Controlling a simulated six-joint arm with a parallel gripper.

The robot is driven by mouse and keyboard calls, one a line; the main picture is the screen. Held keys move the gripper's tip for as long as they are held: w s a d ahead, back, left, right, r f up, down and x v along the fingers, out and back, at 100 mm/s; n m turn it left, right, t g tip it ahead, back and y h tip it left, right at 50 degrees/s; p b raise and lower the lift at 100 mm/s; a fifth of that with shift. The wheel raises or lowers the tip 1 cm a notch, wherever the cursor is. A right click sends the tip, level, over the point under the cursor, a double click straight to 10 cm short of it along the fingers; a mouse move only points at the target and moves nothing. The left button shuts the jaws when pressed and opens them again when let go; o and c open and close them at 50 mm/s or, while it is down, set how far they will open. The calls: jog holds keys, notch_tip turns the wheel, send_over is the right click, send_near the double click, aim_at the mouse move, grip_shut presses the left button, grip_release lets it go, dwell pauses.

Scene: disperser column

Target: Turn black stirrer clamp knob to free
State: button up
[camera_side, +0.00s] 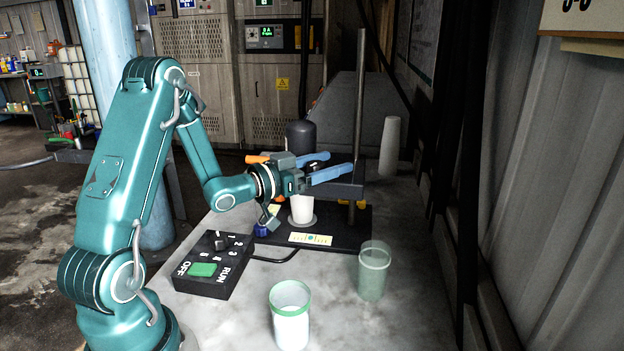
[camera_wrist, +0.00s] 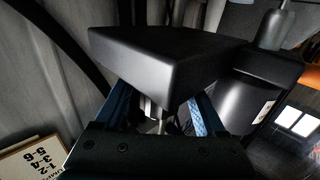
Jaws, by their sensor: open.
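My gripper (camera_side: 332,173) is open, with its two blue fingers reaching right toward the grey post (camera_side: 360,90) of the stirrer stand. A small black part, which looks like the clamp knob (camera_side: 316,158), shows partly between or behind the fingers in the side view. In the wrist view a large black block (camera_wrist: 160,52) lies ahead of the fingers and hides their tips; a short metal shaft (camera_wrist: 153,113) shows under it, between the fingers. I cannot tell whether the fingers touch the knob. The dark stirrer motor (camera_side: 300,133) stands upright behind the gripper.
A white beaker (camera_side: 302,208) stands on the black stand base (camera_side: 348,228). A control box (camera_side: 214,264) with a green switch lies in front. A white cup (camera_side: 291,318) and a translucent green cup (camera_side: 374,270) stand nearer the front. A corrugated wall (camera_side: 550,180) rises at right.

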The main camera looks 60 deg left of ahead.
aim_at(313, 161)
jog(key=shift+w, duration=0.15)
grip_shut()
jog(key=shift+n+y, duration=0.4)
jog(key=shift+y, duration=0.2)
jog(key=n+y, duration=0.2)
jog(key=y, duration=0.2)
jog(key=shift+a+n+g, duration=0.3)
jog(key=shift+n+g, duration=0.1)
jog(key=n+g+y, duration=0.1)
jog(key=y, duration=0.1)
jog(key=n+g+y, duration=0.1)
jog(key=y, duration=0.1)
jog(key=n+g+y, duration=0.1)
jog(key=shift+s+a+n+y, duration=0.3)
jog(key=shift+a+n+y, duration=0.1)
jog(key=n+g+y, duration=0.3)
jog(key=shift+s+a+g+y, duration=0.3)
jog(key=shift+a, duration=0.05)
jog(key=shift+s+a+n+g+y, duration=0.2)
jog(key=shift+n+g+y, duration=0.35)
jog(key=shift+n+g, duration=0.4)
jog(key=shift+s+a+n+g+y, duration=0.15)
jog(key=shift+n+g+y, duration=0.5)
jog(key=shift+g, duration=0.5)
jog(key=shift+n+g, duration=0.3)
